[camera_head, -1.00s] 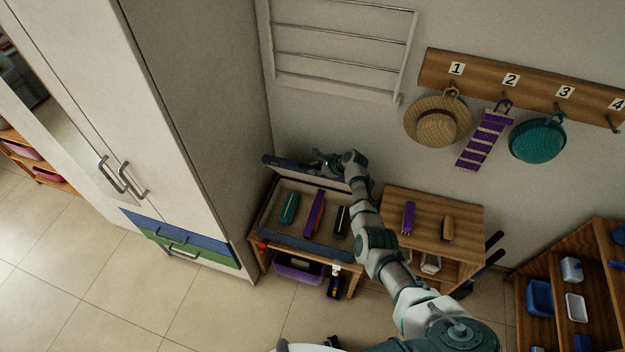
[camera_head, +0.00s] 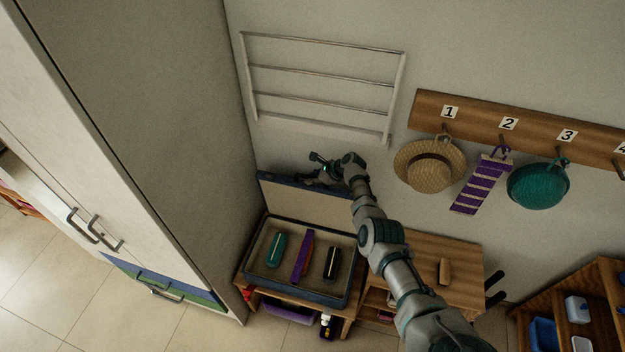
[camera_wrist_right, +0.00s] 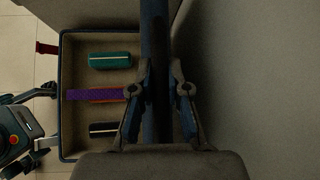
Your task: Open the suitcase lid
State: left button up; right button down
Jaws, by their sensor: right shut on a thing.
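The open suitcase (camera_head: 300,292), dark blue outside with a beige lining, sits on a low wooden bench. Its lid (camera_head: 300,200) stands up at the back, near the wall. My right gripper (camera_head: 326,170) is at the lid's top edge. In the right wrist view, its two fingers (camera_wrist_right: 159,105) are shut on the lid's blue edge (camera_wrist_right: 156,50), one on each side. The base holds a teal item (camera_head: 276,250), a purple and orange item (camera_head: 302,256) and a black item (camera_head: 331,263). My left gripper does not show clearly in either view.
A tall cabinet (camera_head: 130,110) stands close on the left. A wall rack (camera_head: 320,88) hangs above the lid. A small wooden table (camera_head: 462,285) stands to the right, partly behind my arm. Hats hang from a numbered peg board (camera_head: 480,125).

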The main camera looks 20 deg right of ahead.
jog(key=shift+d+f, duration=0.1)
jog(key=shift+f, duration=0.05)
jog(key=shift+s+a, duration=0.15)
jog(key=shift+a, duration=0.2)
jog(key=c, duration=1.1)
grip_release()
jog(key=shift+c, duration=0.2)
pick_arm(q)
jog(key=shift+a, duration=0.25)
pick_arm(e)
jog(key=shift+d, duration=0.15)
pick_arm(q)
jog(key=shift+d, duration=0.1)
pick_arm(e)
jog(key=shift+v, duration=0.85)
jog(key=v, duration=1)
jog(key=shift+d, duration=0.15)
